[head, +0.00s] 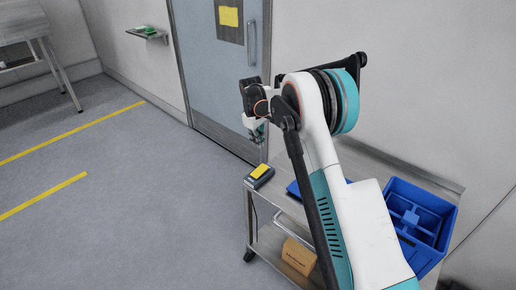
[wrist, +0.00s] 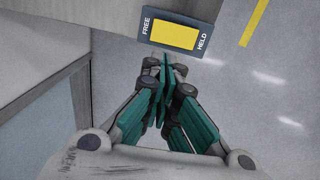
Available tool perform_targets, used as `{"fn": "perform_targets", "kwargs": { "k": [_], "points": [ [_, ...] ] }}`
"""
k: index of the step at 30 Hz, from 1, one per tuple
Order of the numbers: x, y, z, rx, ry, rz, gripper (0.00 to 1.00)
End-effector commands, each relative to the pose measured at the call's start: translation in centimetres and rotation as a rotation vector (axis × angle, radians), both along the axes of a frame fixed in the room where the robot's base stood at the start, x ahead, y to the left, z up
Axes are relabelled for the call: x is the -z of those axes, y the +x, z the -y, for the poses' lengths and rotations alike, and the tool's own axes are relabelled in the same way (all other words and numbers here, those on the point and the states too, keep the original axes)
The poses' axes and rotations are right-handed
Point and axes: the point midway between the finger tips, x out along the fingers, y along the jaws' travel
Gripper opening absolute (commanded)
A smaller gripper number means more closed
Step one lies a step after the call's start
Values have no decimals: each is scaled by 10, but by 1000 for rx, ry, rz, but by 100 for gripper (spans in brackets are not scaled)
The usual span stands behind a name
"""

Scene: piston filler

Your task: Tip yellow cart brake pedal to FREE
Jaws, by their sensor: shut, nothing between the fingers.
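My gripper (head: 259,137) is above the pedal in the head view, partly behind my arm. In the wrist view my gripper (wrist: 165,63) is shut and empty, its tips just below the pedal's lower edge in the picture. I cannot tell whether they touch.
The metal cart (head: 265,240) stands by the wall, with a cardboard box (head: 298,256) on its lower shelf. A blue bin (head: 440,200) is at the right. A grey door (head: 207,80) is behind. The floor (head: 130,215) to the left is clear.

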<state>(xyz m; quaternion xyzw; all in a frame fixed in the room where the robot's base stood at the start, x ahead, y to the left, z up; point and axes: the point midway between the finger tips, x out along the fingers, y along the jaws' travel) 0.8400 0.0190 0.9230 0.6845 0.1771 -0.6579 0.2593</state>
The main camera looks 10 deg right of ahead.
Motion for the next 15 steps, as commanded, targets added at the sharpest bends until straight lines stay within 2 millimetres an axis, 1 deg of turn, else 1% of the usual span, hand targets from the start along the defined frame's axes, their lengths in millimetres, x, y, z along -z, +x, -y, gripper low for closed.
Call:
{"fn": "perform_targets", "kwargs": {
  "k": [1, 9, 15],
  "points": [
    [11, 1, 1, 0, 0, 0, 0],
    [65, 5, 6, 0, 0, 0, 0],
    [99, 7, 10, 1, 0, 0, 0]
  ]
}}
